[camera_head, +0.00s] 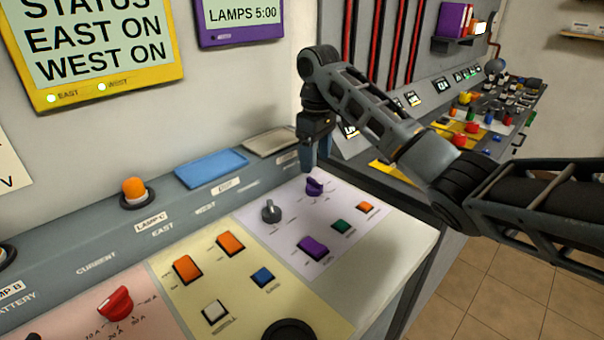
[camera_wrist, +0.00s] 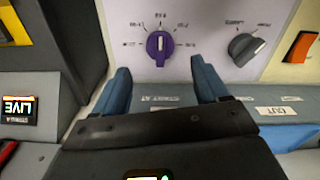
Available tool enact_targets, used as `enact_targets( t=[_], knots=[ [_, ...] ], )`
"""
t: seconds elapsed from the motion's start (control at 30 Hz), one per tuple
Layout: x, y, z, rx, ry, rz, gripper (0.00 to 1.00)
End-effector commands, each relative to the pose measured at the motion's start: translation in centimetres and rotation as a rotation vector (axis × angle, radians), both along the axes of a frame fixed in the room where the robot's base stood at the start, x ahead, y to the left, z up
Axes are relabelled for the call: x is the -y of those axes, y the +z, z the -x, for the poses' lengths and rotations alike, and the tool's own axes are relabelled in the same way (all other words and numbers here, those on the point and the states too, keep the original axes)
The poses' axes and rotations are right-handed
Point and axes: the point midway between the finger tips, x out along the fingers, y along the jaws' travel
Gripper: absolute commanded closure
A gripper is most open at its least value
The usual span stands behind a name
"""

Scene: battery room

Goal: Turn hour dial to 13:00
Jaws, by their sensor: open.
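A purple dial (camera_head: 314,187) stands on the lilac panel section; it also shows in the wrist view (camera_wrist: 160,46), where its white mark points up in the picture. Its surrounding labels are too small and upside down to read. A grey dial (camera_head: 271,211) is on the same section, and in the wrist view (camera_wrist: 246,48) it lies right of the purple one. I cannot tell by label which is the hour dial. My gripper (camera_head: 316,163) hangs over the panel's back edge, close to the purple dial. In the wrist view its blue fingers (camera_wrist: 162,76) are apart and empty, with the purple dial beyond them.
A purple-framed display (camera_head: 243,17) reads "LAMPS 5:00". A yellow-framed display (camera_head: 92,45) reads "EAST ON, WEST ON". Purple (camera_head: 313,248), green (camera_head: 341,227) and orange (camera_head: 366,208) buttons sit near the dials. The raised ledge (camera_head: 222,198) runs behind the panel.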

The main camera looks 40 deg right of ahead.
Motion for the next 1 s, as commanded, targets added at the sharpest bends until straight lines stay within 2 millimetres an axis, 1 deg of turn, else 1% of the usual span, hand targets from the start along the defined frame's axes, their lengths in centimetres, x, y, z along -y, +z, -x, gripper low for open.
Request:
enact_targets(
  t=[0.17,0.37,0.47,0.6,0.7,0.9,0.93,1.0],
  knots=[
    [-0.1,-1.4,0.0,-0.001,0.000,-0.001,0.26],
    [0.0,-4.0,0.0,-0.001,0.000,-0.002,0.26],
    [-0.1,-5.6,0.1,-0.002,0.000,-0.001,0.26],
    [0.0,-7.1,0.0,-0.001,0.000,0.000,0.26],
    [0.0,-7.6,0.0,-0.001,0.001,0.000,0.26],
    [0.0,-7.7,0.0,0.000,0.001,0.000,0.26],
    [0.0,-7.7,0.0,0.000,0.001,0.000,0.27],
    [0.0,-7.7,0.0,0.000,0.001,0.000,0.34]
  ],
)
